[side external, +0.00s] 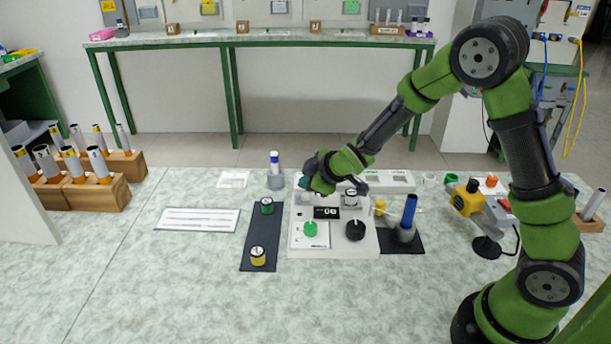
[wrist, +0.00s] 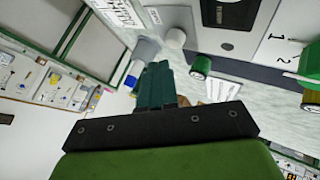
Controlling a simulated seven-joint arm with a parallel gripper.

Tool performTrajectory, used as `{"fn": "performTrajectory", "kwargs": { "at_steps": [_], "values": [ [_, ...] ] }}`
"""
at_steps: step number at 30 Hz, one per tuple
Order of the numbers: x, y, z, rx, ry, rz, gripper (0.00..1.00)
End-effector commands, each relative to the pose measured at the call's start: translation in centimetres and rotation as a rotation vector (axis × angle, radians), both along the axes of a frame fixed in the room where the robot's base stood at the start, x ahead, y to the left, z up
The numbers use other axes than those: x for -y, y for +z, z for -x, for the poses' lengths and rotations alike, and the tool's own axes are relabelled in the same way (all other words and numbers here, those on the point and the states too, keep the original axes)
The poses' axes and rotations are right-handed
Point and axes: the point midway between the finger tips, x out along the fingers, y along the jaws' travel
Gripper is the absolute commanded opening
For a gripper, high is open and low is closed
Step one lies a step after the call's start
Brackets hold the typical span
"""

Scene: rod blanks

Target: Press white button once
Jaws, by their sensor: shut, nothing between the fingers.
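The white button (wrist: 174,38) is a short white cylinder near a corner of the control panel in the wrist view. In the side view my arm's end covers that corner, and I cannot make the button out. The pale control panel (side external: 335,245) carries a dark display (side external: 327,212), a green button (side external: 310,229) and a black knob (side external: 355,230). My gripper (side external: 303,183) is over the panel's back left corner, its teal fingers shut and empty. In the wrist view the fingertips (wrist: 158,66) appear close to the white button; I cannot tell whether they touch it.
A dark mat (side external: 262,225) with green-topped and yellow-topped pieces lies left of the panel. A blue rod (side external: 409,211) stands upright to the right. The front of the table is clear.

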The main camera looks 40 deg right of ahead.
Motion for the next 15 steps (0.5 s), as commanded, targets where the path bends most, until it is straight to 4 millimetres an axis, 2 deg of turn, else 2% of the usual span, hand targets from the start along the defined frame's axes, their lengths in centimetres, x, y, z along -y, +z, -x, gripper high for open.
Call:
{"fn": "performTrajectory", "kwargs": {
  "at_steps": [9, 15],
  "values": [
    [0.0, 3.3, -0.1, 0.004, 0.000, -0.001, 0.00],
    [0.0, 4.5, 0.0, 0.001, 0.001, 0.001, 0.00]
  ]
}}
